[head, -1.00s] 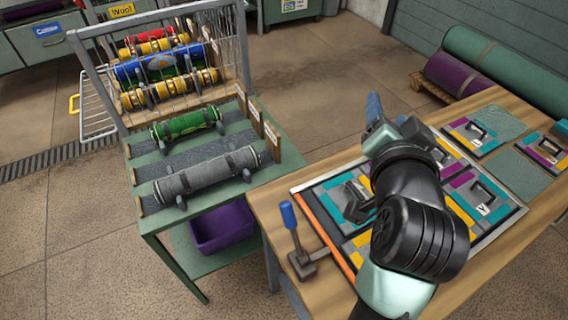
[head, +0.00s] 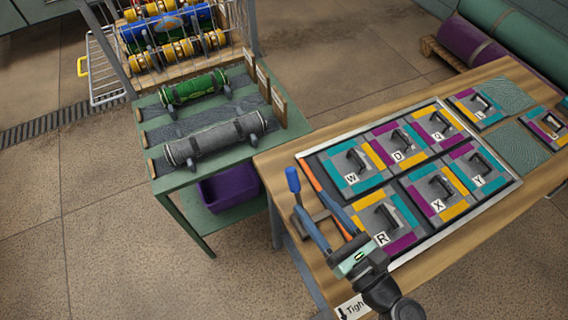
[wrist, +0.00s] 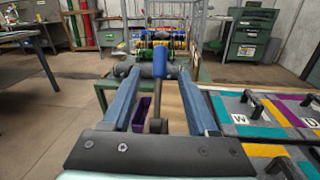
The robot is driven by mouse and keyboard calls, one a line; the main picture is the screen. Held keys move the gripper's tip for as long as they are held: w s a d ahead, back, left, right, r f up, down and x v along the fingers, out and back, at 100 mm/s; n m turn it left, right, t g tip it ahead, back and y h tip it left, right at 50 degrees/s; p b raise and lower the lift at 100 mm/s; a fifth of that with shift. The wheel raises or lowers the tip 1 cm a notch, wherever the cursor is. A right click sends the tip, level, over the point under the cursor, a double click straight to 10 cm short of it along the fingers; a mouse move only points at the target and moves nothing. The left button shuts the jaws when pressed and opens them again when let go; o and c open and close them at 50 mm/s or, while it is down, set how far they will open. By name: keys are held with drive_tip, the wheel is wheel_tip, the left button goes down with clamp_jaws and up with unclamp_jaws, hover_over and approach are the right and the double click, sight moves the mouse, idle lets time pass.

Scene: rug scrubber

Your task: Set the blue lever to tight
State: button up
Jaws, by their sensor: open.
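The blue lever (head: 292,180) stands roughly upright at the left edge of the wooden table, beside the panel frame. Its blue handle also shows in the wrist view (wrist: 159,63), with the dark shaft below it. My gripper (head: 310,202) is open, its two blue-grey fingers pointing at the lever. In the wrist view my gripper (wrist: 159,78) has one finger on each side of the lever, with gaps to the shaft. A white label (head: 352,307) with a down arrow and the letters "Tigh" is on the table's near edge, partly hidden by my arm.
A framed board (head: 410,178) with several lettered, handled tiles lies right of the lever, with an orange strip on its left side. A green rack table (head: 190,178) with rolled rugs stands behind left, a purple bin (head: 228,187) beneath it. Open floor lies left.

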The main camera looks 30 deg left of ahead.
drive_tip(key=x, duration=1.1)
drive_tip(key=shift+w+a, duration=0.1)
drive_tip(key=shift+a, duration=0.05)
drive_tip(key=shift+c, duration=0.2)
clamp_jaws()
idle(0.8)
